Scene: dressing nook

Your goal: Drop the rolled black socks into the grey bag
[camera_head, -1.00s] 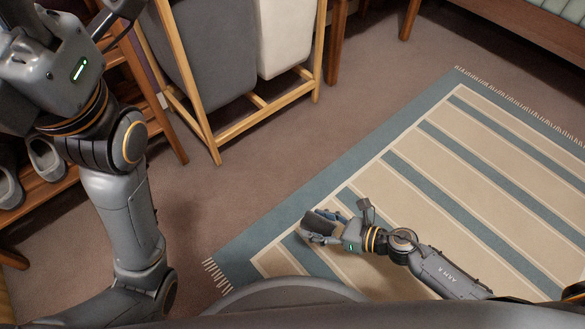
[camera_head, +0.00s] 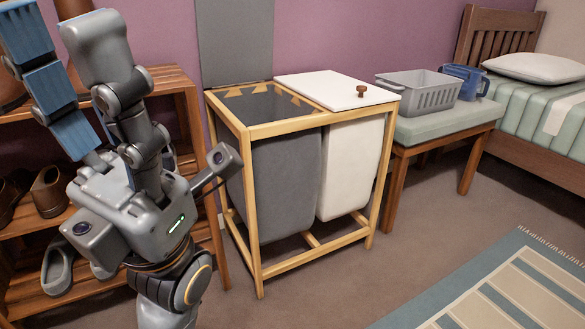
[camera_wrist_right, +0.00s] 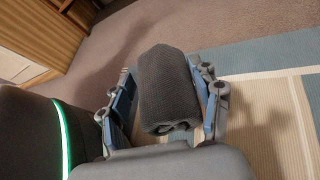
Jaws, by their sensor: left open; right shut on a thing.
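The grey bag (camera_head: 285,185) hangs in the left half of a wooden hamper frame (camera_head: 255,225). Its grey lid (camera_head: 235,40) stands raised against the wall, so its top is open. The rolled black socks (camera_wrist_right: 168,90) show in the right wrist view as a dark, ribbed roll. My right gripper (camera_wrist_right: 160,85) is shut on them, with a blue-padded finger on each side, above the floor and rug. The right gripper is outside the head view. My left gripper (camera_head: 65,45) is open and empty, fingers pointing up, left of the hamper and in front of the shelf.
A white bag (camera_head: 350,165) hangs beside the grey one under a closed white lid (camera_head: 335,90) with a knob. A wooden shoe shelf (camera_head: 185,85) stands left. Floor before the hamper is clear.

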